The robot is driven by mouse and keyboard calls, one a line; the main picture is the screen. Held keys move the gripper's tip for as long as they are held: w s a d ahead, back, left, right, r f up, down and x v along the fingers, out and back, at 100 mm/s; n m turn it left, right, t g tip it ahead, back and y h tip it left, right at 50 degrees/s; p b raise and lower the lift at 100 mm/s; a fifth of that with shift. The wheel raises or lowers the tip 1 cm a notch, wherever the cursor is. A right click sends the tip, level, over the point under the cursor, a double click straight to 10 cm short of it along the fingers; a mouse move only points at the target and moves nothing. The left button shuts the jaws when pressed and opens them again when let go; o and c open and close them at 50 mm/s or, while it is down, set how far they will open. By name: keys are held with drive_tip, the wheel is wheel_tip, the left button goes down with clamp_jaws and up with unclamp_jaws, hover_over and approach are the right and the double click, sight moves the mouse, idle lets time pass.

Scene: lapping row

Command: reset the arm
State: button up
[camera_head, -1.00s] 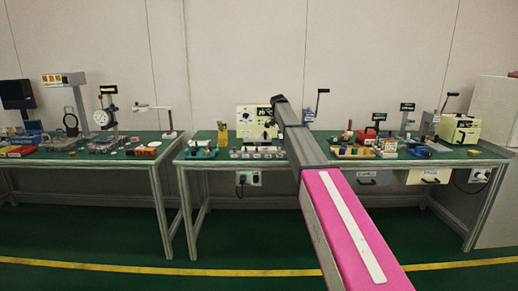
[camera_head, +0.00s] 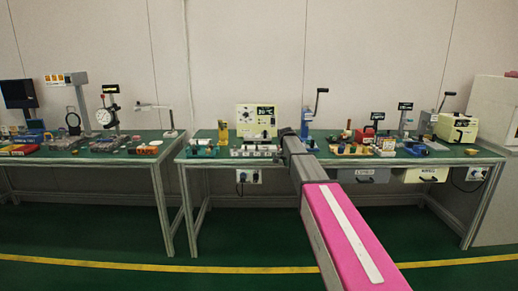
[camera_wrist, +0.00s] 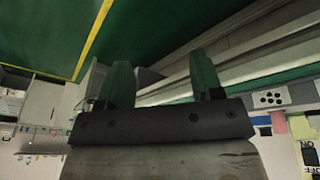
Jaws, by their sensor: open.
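My arm, with a pink link and a white stripe, reaches forward in the head view toward the right bench (camera_head: 230,162). Its grey far end overlaps the bench's front edge in the picture, in front of a cream machine (camera_head: 256,119). My gripper (camera_wrist: 162,75) shows only in the wrist view. Its two dark green fingers stand well apart with nothing between them. In the head view the gripper is hidden or too small to tell.
A left bench (camera_head: 110,154) stands beside the right one with a narrow gap between them. Tools and small parts cover both tops. A blue hand press (camera_head: 307,125) stands near my arm's end. The green floor with a yellow line (camera_head: 130,267) is clear.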

drive_tip(key=s+f+n+y, duration=0.1)
drive_tip(key=s+f, duration=0.5)
drive_tip(key=s, duration=0.8)
drive_tip(key=s+d+f+n+g, duration=0.1)
drive_tip(key=s+f+n, duration=0.3)
drive_tip(key=s, duration=0.9)
drive_tip(key=s+f+n+y, duration=0.1)
drive_tip(key=s+f+n, duration=0.1)
drive_tip(key=s+f, duration=0.8)
drive_tip(key=s, duration=0.4)
drive_tip(key=shift+s+d+f+n+g+y, duration=0.25)
drive_tip(key=shift+s+d+n+g+y, duration=0.05)
drive_tip(key=shift+d+n+g, duration=0.1)
